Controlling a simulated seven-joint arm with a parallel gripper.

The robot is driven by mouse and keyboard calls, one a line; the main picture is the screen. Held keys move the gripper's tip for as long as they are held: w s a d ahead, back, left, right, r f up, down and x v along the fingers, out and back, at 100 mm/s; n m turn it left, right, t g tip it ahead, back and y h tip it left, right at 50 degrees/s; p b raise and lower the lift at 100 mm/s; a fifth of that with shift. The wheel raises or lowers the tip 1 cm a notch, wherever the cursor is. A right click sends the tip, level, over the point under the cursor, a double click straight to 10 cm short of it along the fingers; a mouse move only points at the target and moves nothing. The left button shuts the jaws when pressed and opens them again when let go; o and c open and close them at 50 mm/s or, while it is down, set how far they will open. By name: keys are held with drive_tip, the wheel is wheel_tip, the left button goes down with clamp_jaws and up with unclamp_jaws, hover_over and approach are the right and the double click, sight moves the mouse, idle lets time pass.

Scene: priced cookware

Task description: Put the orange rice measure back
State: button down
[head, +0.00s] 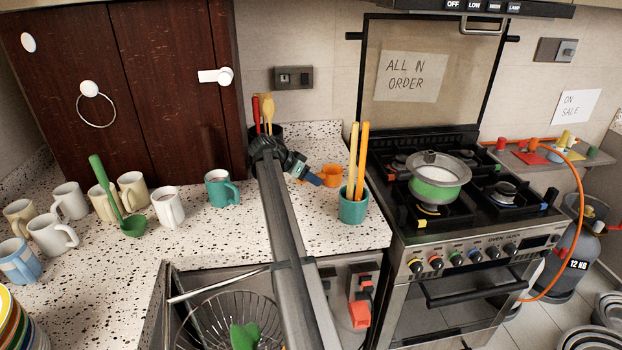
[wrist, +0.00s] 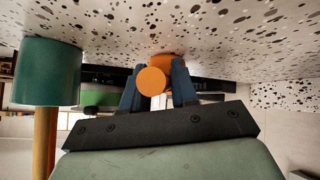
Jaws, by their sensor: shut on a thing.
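The orange rice measure (head: 331,173) is at the counter between the teal mug and the teal holder with two orange sticks. My gripper (head: 315,180), with blue fingers, reaches it from the left and is shut on it. In the wrist view, the orange measure (wrist: 154,80) sits between the two blue fingers of my gripper (wrist: 157,68). It is close to the speckled counter there; I cannot tell whether it touches.
The teal holder (head: 353,208) stands close on the right, with tall sticks. A teal mug (head: 219,190) stands left. The stove (head: 430,255) carries a green pot (head: 437,180). An open sink is in front.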

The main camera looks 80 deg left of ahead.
drive_tip(key=c, duration=0.9)
unclamp_jaws()
drive_tip(key=shift+o, duration=0.2)
drive_tip(key=v, duration=1.2)
